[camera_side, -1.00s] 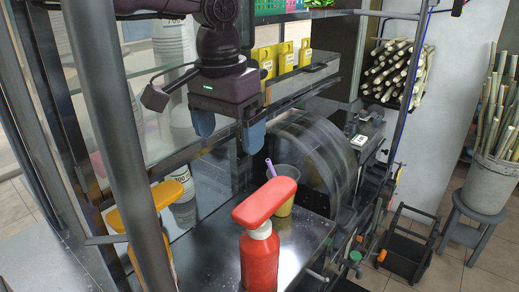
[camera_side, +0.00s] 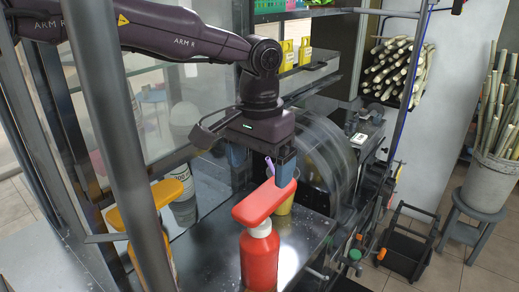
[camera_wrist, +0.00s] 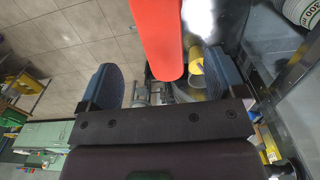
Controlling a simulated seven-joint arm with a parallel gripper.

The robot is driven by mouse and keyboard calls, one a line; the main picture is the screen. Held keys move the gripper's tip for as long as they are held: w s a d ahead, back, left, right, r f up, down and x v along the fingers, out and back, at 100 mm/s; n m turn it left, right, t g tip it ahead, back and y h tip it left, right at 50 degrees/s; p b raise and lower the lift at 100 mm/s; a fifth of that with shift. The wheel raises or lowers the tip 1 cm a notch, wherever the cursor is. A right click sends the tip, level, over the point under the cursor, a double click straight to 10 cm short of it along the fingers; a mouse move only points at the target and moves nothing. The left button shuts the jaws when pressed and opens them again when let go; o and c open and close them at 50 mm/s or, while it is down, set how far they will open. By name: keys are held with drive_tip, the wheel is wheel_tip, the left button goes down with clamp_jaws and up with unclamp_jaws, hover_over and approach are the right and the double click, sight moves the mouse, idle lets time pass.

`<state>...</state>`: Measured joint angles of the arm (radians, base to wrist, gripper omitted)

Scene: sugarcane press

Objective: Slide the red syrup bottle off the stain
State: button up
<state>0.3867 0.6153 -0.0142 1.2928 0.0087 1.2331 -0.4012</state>
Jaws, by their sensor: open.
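The red syrup bottle (camera_side: 260,262) stands upright on the metal counter (camera_side: 208,255) at the bottom of the side view, with a wide flat red pump head on a white neck. My gripper (camera_side: 262,168) is open and empty, pointing down above and behind the bottle's head. One blue finger looks close to the head's far right end; I cannot tell whether they touch. In the wrist view, the red pump head (camera_wrist: 157,38) reaches from the top edge toward the space between my open fingers (camera_wrist: 160,80). I cannot make out the stain clearly; pale glare and specks lie around the bottle.
A yellow cup (camera_side: 284,207) with a purple straw stands just behind the bottle. A yellow-orange pump bottle (camera_side: 166,195) is at the left behind a metal post (camera_side: 120,130). The press wheel (camera_side: 335,160) is close on the right. Bare counter lies left of the red bottle.

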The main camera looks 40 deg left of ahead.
sight(258, 201)
wheel_tip(258, 201, down, 10)
drive_tip(key=shift+f, duration=0.2)
drive_tip(key=shift+c, duration=0.2)
clamp_jaws()
drive_tip(key=shift+a, duration=0.15)
